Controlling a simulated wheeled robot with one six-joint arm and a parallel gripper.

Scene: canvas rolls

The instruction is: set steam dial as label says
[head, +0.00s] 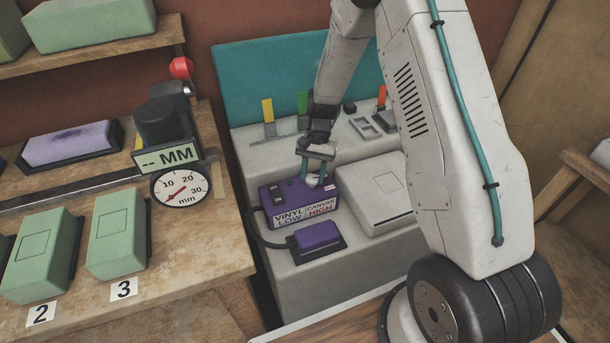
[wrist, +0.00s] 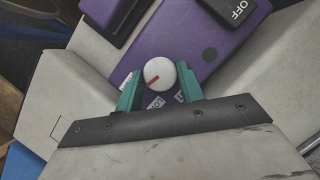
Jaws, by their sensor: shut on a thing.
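A purple steam box (head: 268,196) stands on the grey bench. The white round steam dial (wrist: 160,74) is on top of the box, with a red pointer line directed to the lower left in the wrist view. My gripper (wrist: 158,80) has its green fingers shut on the dial, one on each side. Small white labels (wrist: 157,102) lie by the fingers and are partly hidden; one seems to read "HIGH". In the head view my gripper (head: 314,179) comes down onto the box top.
A purple pad (head: 318,237) on a dark base sits before the box, joined by a cable. A pale grey block (head: 376,192) stands close on the right. A gauge (head: 181,188) and a "-- MM" display (head: 165,156) stand on the wooden table at left, with green blocks (head: 117,230).

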